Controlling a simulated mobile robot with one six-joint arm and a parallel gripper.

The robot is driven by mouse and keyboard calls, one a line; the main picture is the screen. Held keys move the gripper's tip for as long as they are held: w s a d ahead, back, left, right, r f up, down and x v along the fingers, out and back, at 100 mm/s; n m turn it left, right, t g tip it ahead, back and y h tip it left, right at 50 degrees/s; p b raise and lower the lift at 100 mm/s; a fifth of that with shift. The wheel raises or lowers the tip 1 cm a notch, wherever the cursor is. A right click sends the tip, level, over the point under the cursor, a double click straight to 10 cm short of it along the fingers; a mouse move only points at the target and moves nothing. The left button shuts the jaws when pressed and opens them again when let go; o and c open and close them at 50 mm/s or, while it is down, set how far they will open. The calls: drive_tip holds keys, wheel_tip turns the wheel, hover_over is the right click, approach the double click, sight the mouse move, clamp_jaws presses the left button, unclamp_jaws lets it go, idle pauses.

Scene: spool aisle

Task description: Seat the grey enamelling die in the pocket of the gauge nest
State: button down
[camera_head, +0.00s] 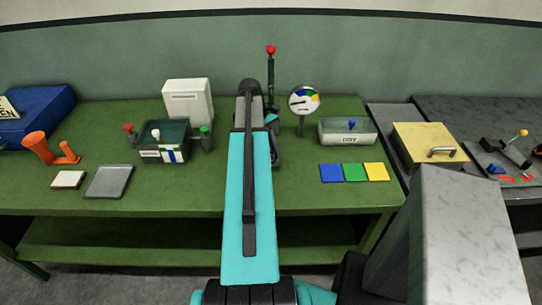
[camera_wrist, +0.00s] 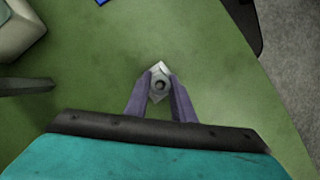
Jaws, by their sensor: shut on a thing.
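The grey enamelling die (camera_wrist: 160,85) shows in the wrist view as a small angular grey piece with a dark round hole in its middle. My gripper (camera_wrist: 160,88) is shut on it, with one purple finger on each side. The die is over the green tabletop; how high it is above it I cannot tell.
On the green bench (camera_head: 305,198) stand a white box (camera_head: 187,102), a dial gauge (camera_head: 303,101), a red-knobbed lever (camera_head: 271,70) and a grey tray (camera_head: 109,182). Blue (camera_head: 331,173), green (camera_head: 355,172) and yellow (camera_head: 376,171) squares lie right of my arm.

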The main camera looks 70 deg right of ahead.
drive_tip(key=shift+f, duration=0.1)
drive_tip(key=c, duration=1.5)
unclamp_jaws()
drive_tip(key=shift+b+v, duration=0.5)
drive_tip(key=shift+v, duration=0.45)
drive_tip(key=shift+w+d+r+b, duration=0.15)
drive_tip(key=shift+w+d+b, duration=0.5)
drive_tip(key=shift+w, duration=1.25)
drive_tip(key=shift+w+d+r+b, duration=0.15)
drive_tip(key=shift+w+d+b, duration=0.15)
drive_tip(key=shift+w+d, duration=1.15)
drive_tip(key=shift+w+d+r+b, duration=0.15)
drive_tip(key=shift+w+d+b, duration=0.25)
drive_tip(key=shift+w, duration=1.95)
drive_tip(key=shift+a, duration=0.1)
